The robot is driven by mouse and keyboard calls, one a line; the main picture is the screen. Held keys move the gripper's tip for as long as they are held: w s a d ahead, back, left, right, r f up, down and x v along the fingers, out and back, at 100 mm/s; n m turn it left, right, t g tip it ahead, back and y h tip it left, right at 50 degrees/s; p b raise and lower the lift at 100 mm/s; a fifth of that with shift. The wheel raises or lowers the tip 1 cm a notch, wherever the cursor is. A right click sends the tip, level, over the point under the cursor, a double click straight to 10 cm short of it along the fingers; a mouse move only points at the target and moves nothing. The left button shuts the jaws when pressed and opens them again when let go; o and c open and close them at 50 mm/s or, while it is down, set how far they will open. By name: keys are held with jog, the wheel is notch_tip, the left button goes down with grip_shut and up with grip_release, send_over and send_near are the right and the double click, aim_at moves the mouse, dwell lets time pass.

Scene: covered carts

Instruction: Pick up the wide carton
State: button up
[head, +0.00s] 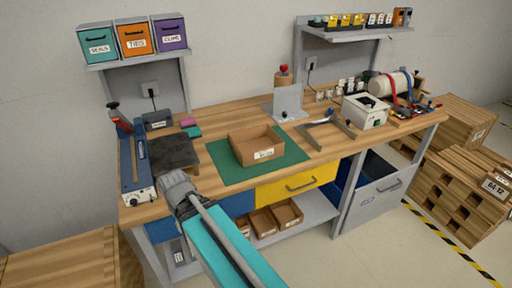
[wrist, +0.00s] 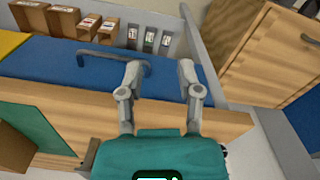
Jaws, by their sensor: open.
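A wide, open-topped brown carton (head: 257,146) with a white label on its front sits on the green mat (head: 220,175) in the middle of the workbench. In the wrist view, a corner of the carton (wrist: 14,148) shows at the lower left edge, beside the green mat (wrist: 40,125). My gripper (wrist: 160,70) is open and empty, with its two grey fingers apart. It is at the bench's front left, over the front edge and blue drawer, apart from the carton. In the head view my arm hides the fingertips.
Smaller cartons (head: 263,222) stand on the lower shelf, below the yellow drawer (head: 285,188). A dark plate (head: 174,152) and blue tool (head: 134,160) lie left of the mat. A grey bracket (head: 288,104) stands behind it, an angled tool (head: 325,121) to its right.

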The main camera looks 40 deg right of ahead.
jog(key=w+d+r+n+h+p, duration=0.1)
jog(key=w+d+r+n+p, duration=0.3)
jog(key=d, duration=0.8)
jog(key=w+d+r+n+h+p, duration=0.1)
jog(key=w+d+r+n+p, duration=0.2)
jog(key=d, duration=1)
jog(key=w+d+r+n+g+h+p, duration=0.1)
jog(key=w+d+r+n+p, duration=0.3)
jog(key=d, duration=0.8)
notch_tip(320, 180, up, 2)
jog(key=w+n+h, duration=0.1)
jog(key=w+n, duration=0.1)
jog(key=n, duration=0.2)
jog(key=shift+d+r+p, duration=0.15)
jog(key=shift+d+p, duration=0.15)
jog(key=shift+d, duration=0.1)
jog(key=b, duration=0.8)
send_over(261, 161)
jog(key=f, duration=0.8)
jog(key=shift+w+d, duration=0.25)
jog(key=shift+f, duration=0.1)
